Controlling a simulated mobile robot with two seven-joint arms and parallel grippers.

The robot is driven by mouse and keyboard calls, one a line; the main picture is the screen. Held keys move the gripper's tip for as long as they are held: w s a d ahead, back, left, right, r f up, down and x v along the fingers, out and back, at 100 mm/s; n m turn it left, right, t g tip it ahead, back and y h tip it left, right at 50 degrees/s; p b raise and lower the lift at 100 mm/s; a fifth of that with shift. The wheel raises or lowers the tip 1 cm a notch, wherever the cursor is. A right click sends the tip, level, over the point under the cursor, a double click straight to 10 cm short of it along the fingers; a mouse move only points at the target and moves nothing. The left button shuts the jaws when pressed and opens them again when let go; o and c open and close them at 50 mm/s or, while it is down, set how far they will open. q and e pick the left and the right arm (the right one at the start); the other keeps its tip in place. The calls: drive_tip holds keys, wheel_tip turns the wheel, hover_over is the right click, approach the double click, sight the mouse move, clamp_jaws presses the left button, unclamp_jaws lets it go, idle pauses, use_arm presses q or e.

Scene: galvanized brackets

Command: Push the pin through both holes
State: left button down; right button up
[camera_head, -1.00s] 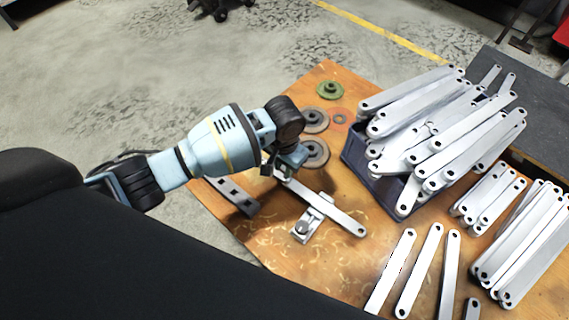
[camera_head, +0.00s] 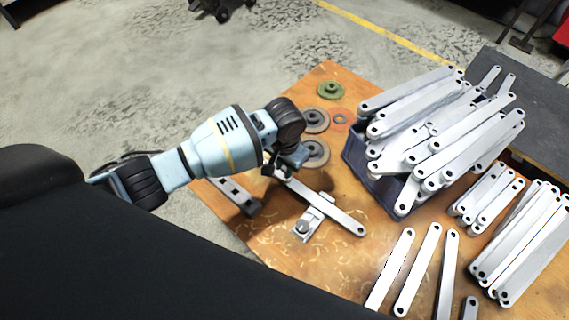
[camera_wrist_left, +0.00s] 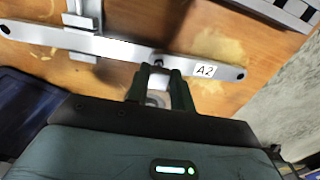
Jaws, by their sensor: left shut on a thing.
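My left gripper (camera_head: 279,174) is over the upper-left part of a flat silver bracket (camera_head: 337,213). In the left wrist view, the fingers (camera_wrist_left: 161,76) are shut on a small grey metal piece (camera_wrist_left: 157,82), which looks like the pin. The fingertips are right at the edge of the bracket (camera_wrist_left: 115,47), beside a small dark spot that may be a hole. The bracket has a label "A2" and a hole near each end. I cannot tell whether the pin is in a hole, nor see a second hole beneath. My right gripper is not in view.
A small metal clamp (camera_head: 304,228) sits against the bracket's middle. A dark slotted bar (camera_head: 236,195) lies left of it. A blue crate (camera_head: 377,188) piled with brackets stands right. More brackets (camera_head: 419,271) lie at the front right. Grey discs (camera_head: 315,153) lie behind.

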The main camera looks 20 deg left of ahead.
use_arm(q)
drive_tip(key=shift+f, duration=0.75)
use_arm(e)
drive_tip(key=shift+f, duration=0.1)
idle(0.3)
use_arm(q)
drive_tip(key=shift+f+b, duration=0.4)
drive_tip(key=shift+f, duration=0.5)
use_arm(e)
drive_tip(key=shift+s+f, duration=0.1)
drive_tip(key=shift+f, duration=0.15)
use_arm(q)
drive_tip(key=c, duration=1.1)
unclamp_jaws()
drive_tip(key=shift+c, duration=0.2)
wheel_tip(320, 180, up, 7)
drive_tip(key=shift+f+p, duration=0.15)
drive_tip(key=shift+p, duration=0.95)
drive_tip(key=shift+r, duration=0.55)
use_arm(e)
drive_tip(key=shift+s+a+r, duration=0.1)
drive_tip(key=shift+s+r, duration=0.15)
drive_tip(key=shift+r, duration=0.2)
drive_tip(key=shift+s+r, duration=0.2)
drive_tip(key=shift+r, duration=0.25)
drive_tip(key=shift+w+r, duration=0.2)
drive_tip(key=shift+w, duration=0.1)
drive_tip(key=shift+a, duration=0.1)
